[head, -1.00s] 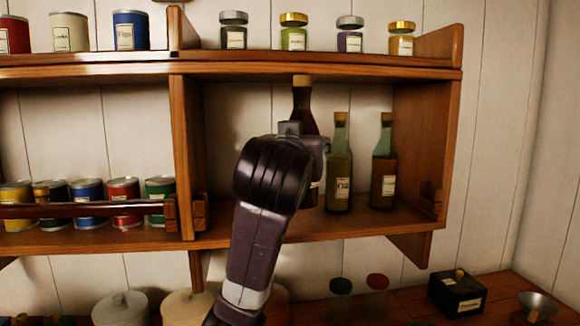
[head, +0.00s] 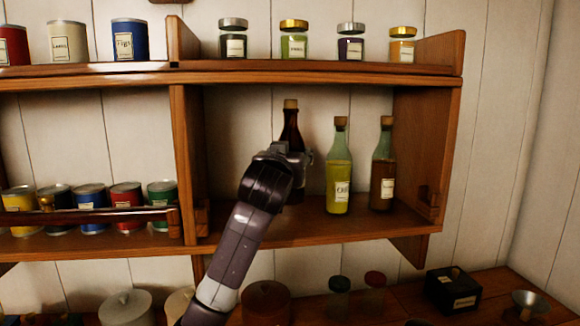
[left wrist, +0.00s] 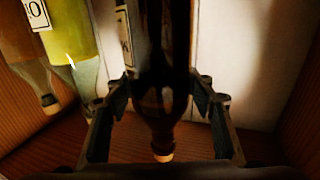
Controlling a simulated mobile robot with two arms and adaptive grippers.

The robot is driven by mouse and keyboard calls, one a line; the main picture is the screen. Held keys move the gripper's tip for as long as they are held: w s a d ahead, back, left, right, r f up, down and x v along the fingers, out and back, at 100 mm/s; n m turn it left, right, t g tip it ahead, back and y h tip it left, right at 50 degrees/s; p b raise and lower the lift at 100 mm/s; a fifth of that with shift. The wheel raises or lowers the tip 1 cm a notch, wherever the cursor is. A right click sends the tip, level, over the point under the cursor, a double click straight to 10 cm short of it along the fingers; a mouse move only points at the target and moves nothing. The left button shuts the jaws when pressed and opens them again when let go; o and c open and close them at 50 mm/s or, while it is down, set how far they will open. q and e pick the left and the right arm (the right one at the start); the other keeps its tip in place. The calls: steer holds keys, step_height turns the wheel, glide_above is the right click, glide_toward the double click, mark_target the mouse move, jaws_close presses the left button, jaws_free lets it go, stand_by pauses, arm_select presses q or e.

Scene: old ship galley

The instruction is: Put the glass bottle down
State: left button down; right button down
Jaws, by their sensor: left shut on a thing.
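The dark glass bottle (head: 291,130) with a cork is upright in the right shelf bay. My left gripper (head: 290,155) is shut around its body from the front and hides part of it. In the left wrist view the bottle (left wrist: 160,110) appears cork-down between the two fingers of the left gripper (left wrist: 160,88). The bottle's base is mostly hidden, so I cannot tell whether it touches the shelf board (head: 330,228). My right gripper is not in view.
A yellow-green bottle (head: 339,175) stands close to the right, with a brown bottle (head: 382,175) beyond it. The bay's left divider (head: 187,150) is on the other side. Jars (head: 294,45) stand on the board above.

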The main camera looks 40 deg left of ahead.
arm_select(q)
step_height(320, 180, down, 3)
steer(key=shift+a+f+p, duration=0.1)
steer(key=shift+a+p, duration=0.05)
steer(key=shift+p, duration=0.6)
steer(key=shift+f, duration=0.1)
steer(key=shift+f, duration=0.15)
steer(key=c, duration=1.3)
jaws_free()
steer(key=shift+w+f, duration=0.1)
steer(key=shift+f, duration=0.1)
steer(key=o, duration=0.4)
steer(key=shift+r, duration=0.1)
steer(key=shift+r, duration=0.1)
steer(key=b+v, duration=0.3)
steer(key=v, duration=0.9)
